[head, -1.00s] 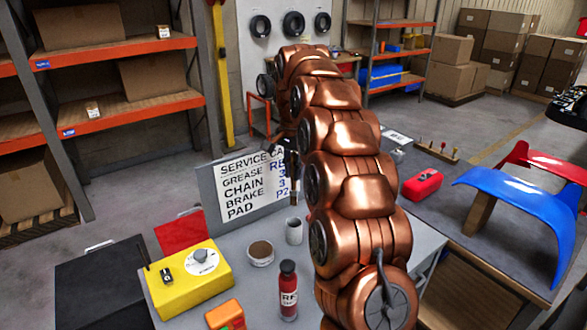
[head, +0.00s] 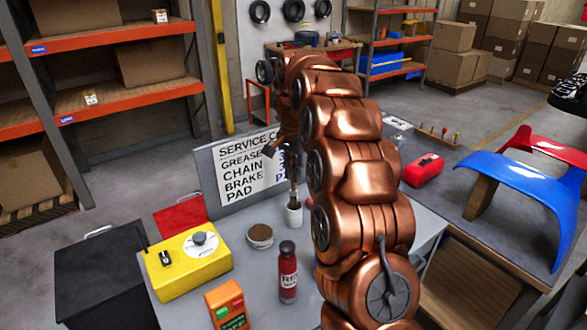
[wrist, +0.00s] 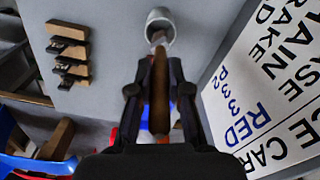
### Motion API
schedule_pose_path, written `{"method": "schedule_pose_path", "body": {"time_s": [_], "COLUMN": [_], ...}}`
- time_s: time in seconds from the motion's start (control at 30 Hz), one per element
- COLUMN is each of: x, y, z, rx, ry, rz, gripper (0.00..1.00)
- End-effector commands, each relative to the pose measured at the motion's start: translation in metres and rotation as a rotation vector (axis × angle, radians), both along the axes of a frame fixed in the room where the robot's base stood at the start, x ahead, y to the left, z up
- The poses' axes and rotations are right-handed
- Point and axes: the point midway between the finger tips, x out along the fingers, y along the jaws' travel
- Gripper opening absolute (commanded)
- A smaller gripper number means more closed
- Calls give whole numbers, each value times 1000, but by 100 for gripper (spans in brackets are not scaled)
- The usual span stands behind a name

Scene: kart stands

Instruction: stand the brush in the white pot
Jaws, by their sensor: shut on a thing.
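The white pot (head: 293,217) stands upright on the grey table in front of the service card board. It also shows at the top of the wrist view (wrist: 163,16). My gripper (wrist: 155,78) is shut on the brush (wrist: 160,98), holding it by its brown handle. In the head view the brush (head: 293,194) hangs nearly upright, with its lower end at the pot's mouth. In the wrist view that end overlaps the pot's opening and looks to be just inside the rim. How deep it reaches is hidden. My arm partly covers the gripper in the head view.
The service card board (head: 240,172) stands close behind the pot. A round tin (head: 260,236), a red bottle (head: 288,272), a yellow box (head: 190,262) and an orange device (head: 226,304) are in front and to the left. A red case (head: 423,170) lies right.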

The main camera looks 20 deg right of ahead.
Motion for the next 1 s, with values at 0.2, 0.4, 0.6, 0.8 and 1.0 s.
{"method": "schedule_pose_path", "body": {"time_s": [0.2, 0.4, 0.6, 0.8, 1.0], "x": [1, 1, 0, 0, 0], "y": [0, 0, 0, 0, 0], "z": [-16, -28, -40, -47, -47], "rx": [0, 0, 0, 0, 0], "ry": [-2, -2, -1, -1, -1], "rz": [0, 0, 0, 0, 0], "gripper": [0, 0, 0, 0, 0]}}
